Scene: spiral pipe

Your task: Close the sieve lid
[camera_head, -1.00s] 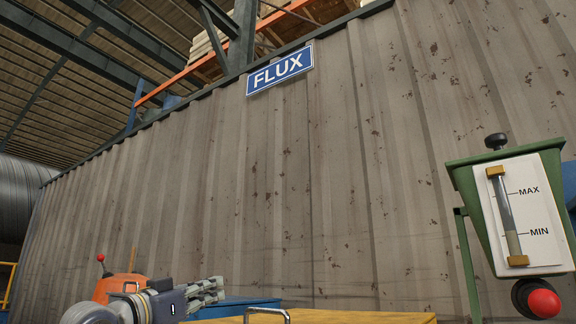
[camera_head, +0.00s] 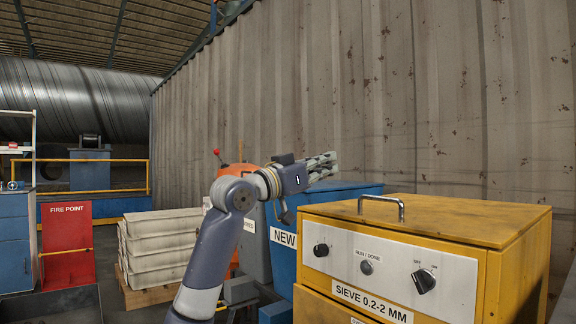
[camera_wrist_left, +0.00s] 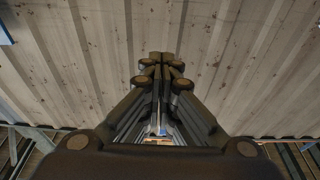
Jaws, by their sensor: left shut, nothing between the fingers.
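The sieve is a yellow box (camera_head: 520,265) at the right of the head view, labelled "SIEVE 0.2-2 MM". Its yellow lid (camera_head: 455,217) lies flat on top, with a metal bar handle (camera_head: 381,198) near the front edge. My left gripper (camera_head: 335,160) is above and to the left of the lid, apart from it, pointing right. Its fingers are shut and empty. In the left wrist view, the shut fingers (camera_wrist_left: 161,62) point at the corrugated wall. The sieve does not clearly show there. My right gripper is not in view.
A blue container (camera_head: 345,191) labelled "NEW" stands behind and left of the sieve, under my left gripper. An orange machine (camera_head: 237,170) stands behind my arm. A corrugated wall (camera_head: 330,80) closes the back.

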